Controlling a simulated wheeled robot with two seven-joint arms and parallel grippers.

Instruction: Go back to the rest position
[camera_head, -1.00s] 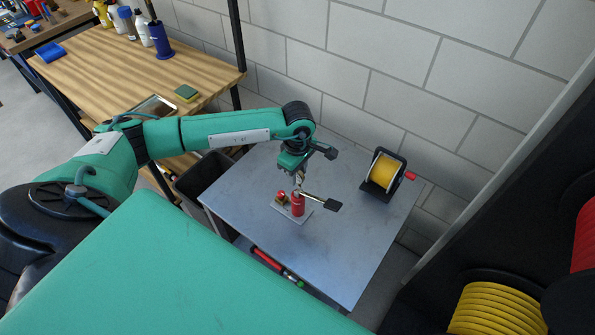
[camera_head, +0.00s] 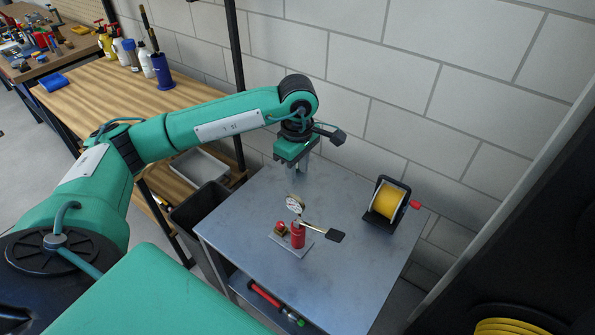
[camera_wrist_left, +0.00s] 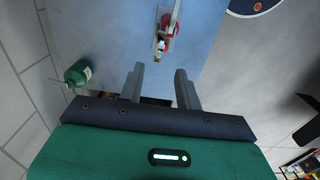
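My left gripper (camera_head: 299,178) hangs above the back part of the grey metal table, pointing down. In the left wrist view its two fingers (camera_wrist_left: 160,85) are apart with nothing between them. The red pump (camera_head: 298,238) with a round gauge (camera_head: 295,204) and a black-ended lever (camera_head: 335,237) stands on a small pale plate on the table. The gripper is above and behind the pump, clear of it. The pump also shows beyond the fingers in the left wrist view (camera_wrist_left: 166,30). My right gripper is not in view.
A yellow reel (camera_head: 385,200) with a red handle stands at the table's right. A dark bin (camera_head: 200,208) is left of the table. A wooden bench (camera_head: 110,98) with bottles and a blue holder (camera_head: 162,72) is further left. A block wall rises close behind.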

